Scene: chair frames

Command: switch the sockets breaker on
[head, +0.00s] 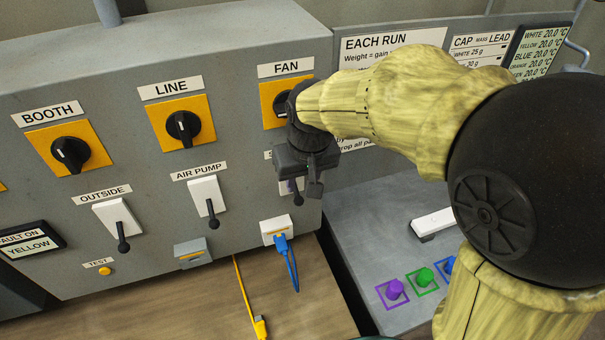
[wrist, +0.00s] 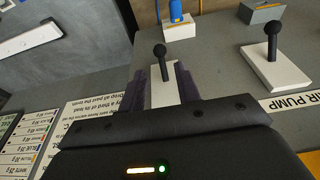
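The breaker under the FAN dial has a white plate (head: 285,188) and a black lever (head: 298,196) that points down. Its label is mostly hidden behind my gripper; only a first letter like "S" shows, so I cannot read "sockets". In the wrist view the lever (wrist: 160,52) stands up from its white plate (wrist: 163,82) between and beyond my fingertips. My gripper (wrist: 163,76) is open, with one dark finger on each side of the plate and nothing held. In the head view my gripper (head: 305,180) is just in front of and above this lever; contact cannot be told.
The AIR PUMP lever (head: 211,208) and OUTSIDE lever (head: 122,236) are to the left, both pointing down. Dials FAN (head: 281,103), LINE (head: 183,127) and BOOTH (head: 70,153) are above. A blue plug (head: 282,246) sits in a socket below; a yellow cable (head: 244,285) hangs beside it.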

